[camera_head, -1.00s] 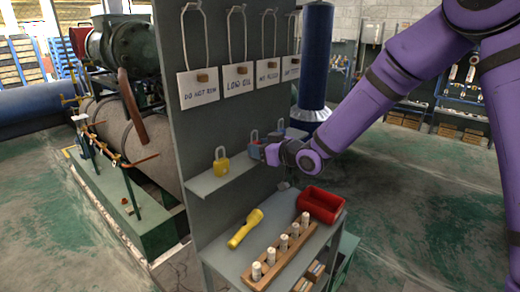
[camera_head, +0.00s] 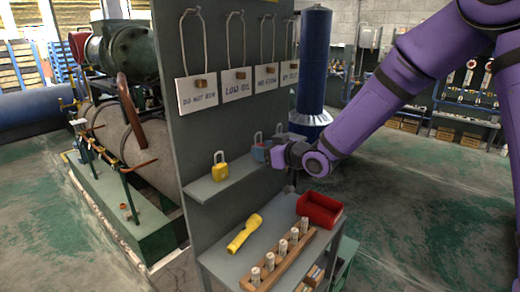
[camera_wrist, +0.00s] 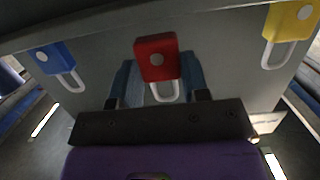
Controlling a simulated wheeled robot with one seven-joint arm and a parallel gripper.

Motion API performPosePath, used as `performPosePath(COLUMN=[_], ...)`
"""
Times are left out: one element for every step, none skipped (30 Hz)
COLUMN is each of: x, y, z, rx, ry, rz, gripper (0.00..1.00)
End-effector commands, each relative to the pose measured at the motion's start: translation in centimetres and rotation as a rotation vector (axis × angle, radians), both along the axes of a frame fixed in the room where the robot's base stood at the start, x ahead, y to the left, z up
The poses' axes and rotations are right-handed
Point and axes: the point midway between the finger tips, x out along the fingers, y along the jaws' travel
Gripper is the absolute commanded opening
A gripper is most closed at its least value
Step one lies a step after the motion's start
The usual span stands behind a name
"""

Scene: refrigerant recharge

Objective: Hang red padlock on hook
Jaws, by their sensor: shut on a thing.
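The red padlock (camera_wrist: 157,58) is between the two blue fingers of my gripper (camera_wrist: 160,82) in the wrist view, and the gripper is shut on it. Its pale shackle (camera_wrist: 164,92) shows below the red body there. In the head view my gripper (camera_head: 262,153) is at the grey shelf (camera_head: 236,180) on the upright panel, and its fingers hide most of the red padlock. Only a shackle (camera_head: 258,137) stands up above them. Whether the padlock touches the shelf cannot be told. I cannot make out an empty hook clearly.
A yellow padlock (camera_head: 220,171) stands left on the shelf; a blue padlock (camera_wrist: 53,58) is on the other side. Tags on cords, including a LOW OIL tag (camera_head: 237,85), hang above. Below are a yellow flashlight (camera_head: 245,234), red bin (camera_head: 319,209) and wooden rack (camera_head: 277,264).

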Motion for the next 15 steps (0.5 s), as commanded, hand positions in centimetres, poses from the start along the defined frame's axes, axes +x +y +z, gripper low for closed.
performPosePath(x=[-0.2,-0.3,-0.5,-0.6,-0.8,-0.9,-1.0,-1.2,-1.3,-1.5,-1.6,-1.8,-1.9,-2.0,-2.2], y=[-0.3,-0.5,-0.7,-0.9,-1.0,-1.3,-1.4,-1.6,-1.8,-1.9,-2.1,-2.3,-2.5,-2.7,-2.9], z=[0.0,0.1,0.1,0.1,0.1,0.1,0.1,0.1,0.1,0.1,0.0,0.0,0.1,0.1,0.1], rx=[-0.001,0.0,0.001,0.001,0.001,0.0,0.001,0.001,0.001,0.001,0.001,0.001,0.001,0.001,0.001], ry=[-0.001,-0.002,-0.002,-0.002,-0.002,-0.002,-0.001,-0.001,-0.001,-0.001,-0.001,-0.001,-0.001,-0.001,-0.001], rz=[-0.001,-0.001,-0.001,-0.001,-0.001,-0.001,-0.001,-0.001,-0.001,-0.001,-0.001,-0.001,-0.001,-0.001,-0.001], gripper=[0.23,0.23,0.23,0.23,0.23,0.23,0.23,0.23,0.23,0.23,0.23,0.23,0.23,0.23,0.23])
